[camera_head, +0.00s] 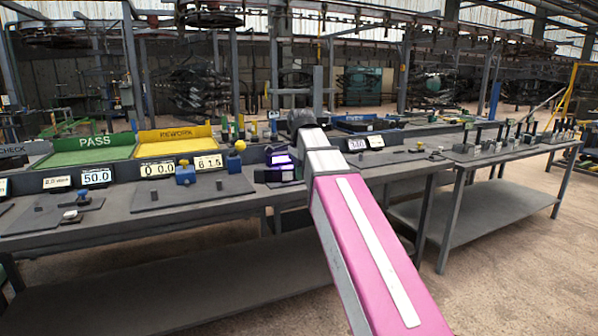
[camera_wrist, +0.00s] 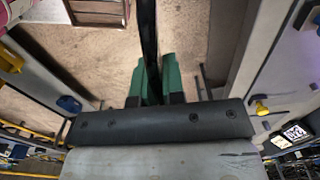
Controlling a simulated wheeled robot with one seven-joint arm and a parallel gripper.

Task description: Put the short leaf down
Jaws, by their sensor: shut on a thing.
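In the wrist view, my gripper (camera_wrist: 154,82) has its two green fingers closed on a dark, narrow strip, the short leaf (camera_wrist: 148,30). The leaf runs from between the fingers to the top edge of the picture, so its far end is out of view. Behind the leaf the wrist view shows mostly brown floor. In the head view my pink and white arm reaches forward over the long grey bench (camera_head: 130,222). It hides the bench behind it, and I cannot make out the leaf there.
A green PASS tray (camera_head: 93,143) and a yellow REWORK tray (camera_head: 176,134) stand at the back left of the bench. A second bench (camera_head: 500,150) with upright posts stands at right.

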